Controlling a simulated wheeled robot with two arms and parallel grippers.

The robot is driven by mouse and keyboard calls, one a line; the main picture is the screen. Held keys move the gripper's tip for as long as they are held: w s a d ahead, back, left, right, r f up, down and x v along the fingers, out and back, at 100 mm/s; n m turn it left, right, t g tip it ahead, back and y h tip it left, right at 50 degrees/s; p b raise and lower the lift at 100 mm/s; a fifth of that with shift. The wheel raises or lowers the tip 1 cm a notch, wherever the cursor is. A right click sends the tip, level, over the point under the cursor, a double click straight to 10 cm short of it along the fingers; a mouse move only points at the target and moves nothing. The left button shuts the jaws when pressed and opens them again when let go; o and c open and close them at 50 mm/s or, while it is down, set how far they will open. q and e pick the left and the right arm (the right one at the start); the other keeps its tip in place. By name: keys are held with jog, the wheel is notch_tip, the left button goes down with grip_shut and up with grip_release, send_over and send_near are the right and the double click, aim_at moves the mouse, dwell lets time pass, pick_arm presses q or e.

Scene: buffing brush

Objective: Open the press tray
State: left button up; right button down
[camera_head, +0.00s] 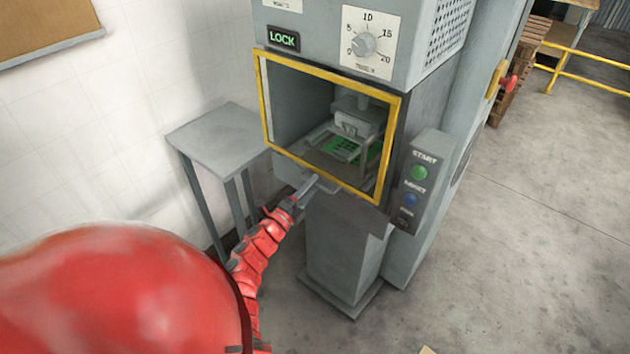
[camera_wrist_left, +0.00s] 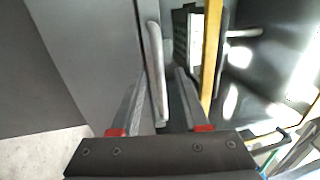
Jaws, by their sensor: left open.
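The grey press (camera_head: 420,35) has an opening with a yellow frame (camera_head: 325,180). Inside it, a tray with a green piece (camera_head: 345,150) on it sits below the press head (camera_head: 357,120). My left gripper (camera_head: 318,184) is at the lower front edge of the opening. In the left wrist view my left gripper (camera_wrist_left: 158,85) is open, with a pale grey bar handle (camera_wrist_left: 154,60) between its fingers. Both fingers look apart from the bar. Part of the tray is hidden by the frame. My right gripper is not in view.
A small grey side table (camera_head: 220,140) stands empty left of the press. A control box (camera_head: 420,180) with green and blue buttons is mounted to the right of the opening. A grey pedestal (camera_head: 340,245) stands below. The floor (camera_head: 530,210) at right is clear.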

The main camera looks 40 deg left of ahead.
pick_arm(q)
jog(key=shift+w+d+r, duration=0.1)
jog(key=shift+w+r, duration=0.05)
jog(key=shift+w, duration=0.55)
jog(key=shift+c, duration=0.3)
grip_shut()
dwell(0.8)
